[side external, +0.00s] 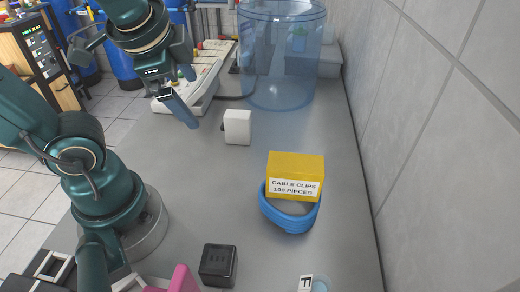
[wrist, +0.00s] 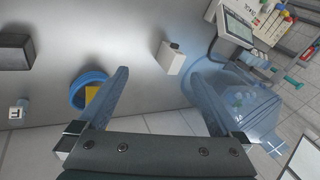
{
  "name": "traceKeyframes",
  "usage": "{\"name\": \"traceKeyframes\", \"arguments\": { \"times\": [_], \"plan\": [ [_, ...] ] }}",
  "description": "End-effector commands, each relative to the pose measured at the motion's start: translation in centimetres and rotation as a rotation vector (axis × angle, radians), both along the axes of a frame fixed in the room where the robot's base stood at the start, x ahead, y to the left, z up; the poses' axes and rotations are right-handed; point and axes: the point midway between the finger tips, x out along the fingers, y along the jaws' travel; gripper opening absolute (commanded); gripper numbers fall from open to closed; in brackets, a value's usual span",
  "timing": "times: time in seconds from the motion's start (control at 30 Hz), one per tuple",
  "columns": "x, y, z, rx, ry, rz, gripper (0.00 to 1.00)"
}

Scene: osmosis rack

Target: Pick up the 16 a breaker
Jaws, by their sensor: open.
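A small white block (side external: 238,127) with a dark part on its left side stands on the grey bench; it looks like the breaker, but no 16 A marking is readable. It also shows in the wrist view (wrist: 172,60), ahead of my fingers and between their lines. My gripper (side external: 183,95) is open and empty, raised above the bench to the left of the white block. In the wrist view my gripper (wrist: 161,80) has its two blue fingers wide apart, with nothing between them.
A yellow cable clips box (side external: 296,176) rests on a blue cable coil (side external: 288,212). A transparent blue vessel (side external: 282,55) stands behind the white block. A tiled wall (side external: 430,130) bounds the bench's right side.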

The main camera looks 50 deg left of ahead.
Motion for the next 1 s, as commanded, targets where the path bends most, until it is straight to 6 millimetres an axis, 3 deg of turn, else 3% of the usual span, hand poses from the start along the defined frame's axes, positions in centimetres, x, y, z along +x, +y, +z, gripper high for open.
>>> {"name": "traceKeyframes", "arguments": {
  "times": [0.2, 0.3, 0.6, 0.7, 1.0],
  "plan": [
    [3.3, 4.6, -0.2, 0.554, 0.245, -0.503, 1.0],
    [5.2, 5.6, 0.3, 0.77, 0.346, -0.701, 1.0],
    [10.4, 5.7, 2.0, 1.261, 0.583, -1.13, 1.0],
    [11.9, 5.1, 2.2, 1.396, 0.65, -1.24, 1.0],
    [11.5, 5.3, -3.0, 1.377, 0.647, -1.228, 1.0]
  ]
}}
